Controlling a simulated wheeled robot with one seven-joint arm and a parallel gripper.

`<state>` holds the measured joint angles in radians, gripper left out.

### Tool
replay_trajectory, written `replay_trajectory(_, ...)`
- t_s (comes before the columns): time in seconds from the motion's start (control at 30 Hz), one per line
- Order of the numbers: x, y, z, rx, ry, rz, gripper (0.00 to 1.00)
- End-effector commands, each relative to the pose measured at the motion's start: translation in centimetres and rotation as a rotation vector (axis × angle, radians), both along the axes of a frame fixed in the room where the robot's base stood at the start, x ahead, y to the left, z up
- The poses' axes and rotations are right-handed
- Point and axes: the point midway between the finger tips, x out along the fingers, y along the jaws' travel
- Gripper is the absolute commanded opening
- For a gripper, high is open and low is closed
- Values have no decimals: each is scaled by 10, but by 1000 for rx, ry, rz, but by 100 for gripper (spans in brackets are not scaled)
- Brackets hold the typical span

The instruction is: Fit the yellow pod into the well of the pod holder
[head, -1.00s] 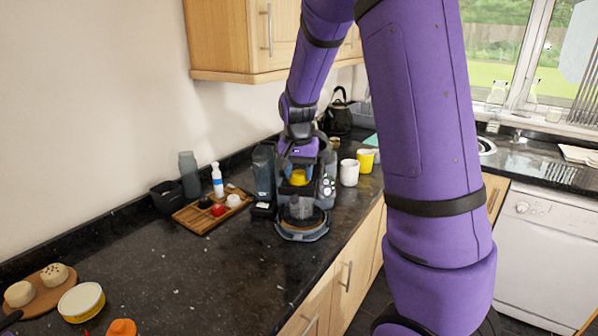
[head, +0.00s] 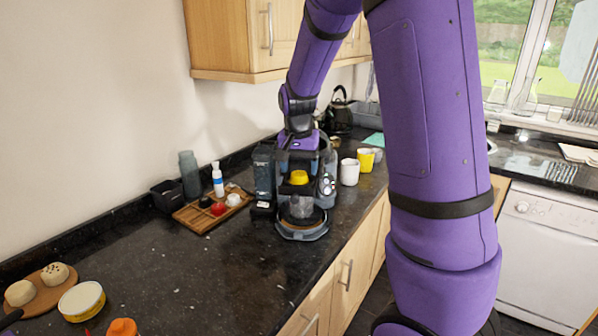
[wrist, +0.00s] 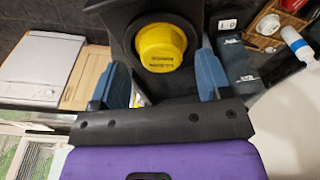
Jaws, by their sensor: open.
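The yellow pod (head: 299,177) is at the coffee machine, above a clear cup. In the wrist view the pod (wrist: 161,48) lies within the dark round ring of the black pod holder (wrist: 124,22), its rim and part of its side showing. I cannot tell how deep it sits in the well. My gripper (wrist: 162,62) is open, with one blue finger on each side of the pod and gaps between. In the head view my gripper (head: 298,160) is just above and behind the pod.
The coffee machine body (head: 264,172) flanks the pod. A wooden tray (head: 184,214) with small items and a white bottle (head: 217,180) is to the left. A white mug (head: 349,172) and yellow mug (head: 365,160) stand to the right.

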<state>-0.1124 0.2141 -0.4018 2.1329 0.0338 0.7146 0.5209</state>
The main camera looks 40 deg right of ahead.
Motion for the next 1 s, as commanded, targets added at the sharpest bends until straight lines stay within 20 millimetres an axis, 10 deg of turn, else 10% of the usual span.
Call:
replay_trajectory(0.3,-4,5,67,0,-10,1,71)
replay_trajectory(0.67,-9,9,103,1,-10,6,71)
replay_trajectory(1.0,-67,42,136,37,-96,196,71)
